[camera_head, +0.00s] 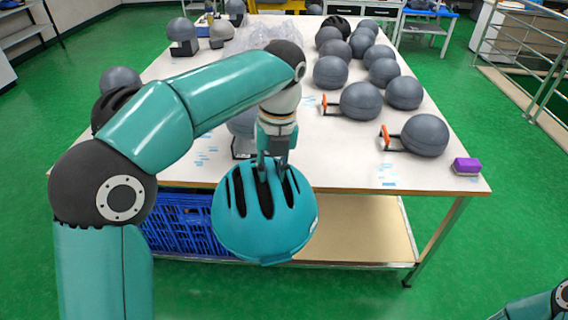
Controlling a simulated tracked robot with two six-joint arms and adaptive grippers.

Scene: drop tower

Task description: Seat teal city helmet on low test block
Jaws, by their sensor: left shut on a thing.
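The teal city helmet (264,236) has dark vent slots and hangs in front of the table's near edge. My left gripper (274,168) points down and is shut on the top of the helmet, at the vents. A grey headform (241,124) on a short base stands at the table's near side, just behind the gripper and partly hidden by it. I cannot tell for sure whether it is the low test block. My right gripper is out of view; only a piece of my right arm shows at the bottom right corner.
The white table (345,170) carries several grey headforms (330,73) towards the right and back. Two near ones (425,135) have orange-tipped brackets. A purple block (466,166) lies at the near right corner. Clear plastic bags (262,35) lie at the back. A blue crate (180,225) sits below.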

